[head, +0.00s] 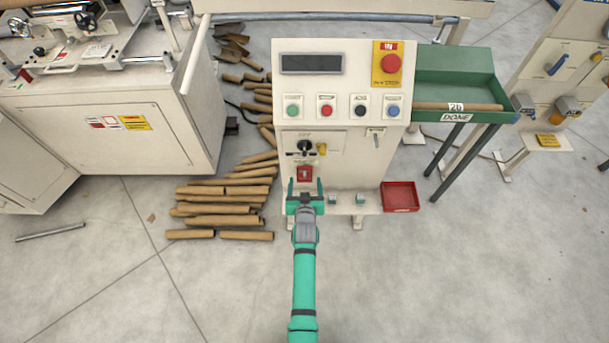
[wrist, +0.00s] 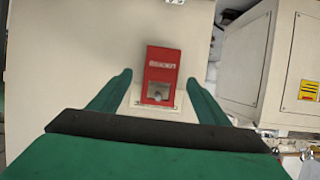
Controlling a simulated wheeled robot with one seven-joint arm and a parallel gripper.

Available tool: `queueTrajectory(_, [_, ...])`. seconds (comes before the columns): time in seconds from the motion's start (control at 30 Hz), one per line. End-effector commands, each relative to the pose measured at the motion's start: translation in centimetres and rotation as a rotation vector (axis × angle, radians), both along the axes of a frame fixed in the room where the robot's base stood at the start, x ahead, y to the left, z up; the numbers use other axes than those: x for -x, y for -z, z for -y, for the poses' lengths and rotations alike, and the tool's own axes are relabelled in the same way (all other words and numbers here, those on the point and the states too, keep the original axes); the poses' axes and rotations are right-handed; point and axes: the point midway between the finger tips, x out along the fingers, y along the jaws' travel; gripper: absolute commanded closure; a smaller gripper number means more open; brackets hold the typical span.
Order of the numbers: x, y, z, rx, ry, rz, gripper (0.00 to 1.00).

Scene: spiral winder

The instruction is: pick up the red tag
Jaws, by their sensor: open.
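The red tag (head: 304,174) is on the lower front of the cream control cabinet (head: 345,165), below a black rotary switch (head: 304,147). In the wrist view the red tag (wrist: 161,75) is upright, with a pale line of lettering and a grey, rounded part at its lower end. My gripper (head: 305,188) is open and empty in front of the tag. In the wrist view its two green fingers (wrist: 160,85) stand on either side of the tag's lower part, with visible gaps. I cannot tell how far the fingertips are from the panel.
A red tray (head: 400,196) lies right of the cabinet base. A green bin (head: 465,80) labelled DONE stands at the right on dark legs. Brown tubes (head: 222,208) lie on the floor at the left. A red stop button (head: 390,63) is higher on the cabinet. The front floor is mostly clear.

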Motion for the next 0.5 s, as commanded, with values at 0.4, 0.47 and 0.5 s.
queueTrajectory(0.4, [-3.2,1.4,-0.2,0.000,-0.001,0.000,0.30])
queueTrajectory(0.47, [-3.2,1.4,-0.2,0.000,-0.001,0.000,0.30])
queueTrajectory(0.5, [-3.2,1.4,-0.2,0.000,-0.001,0.000,0.30])
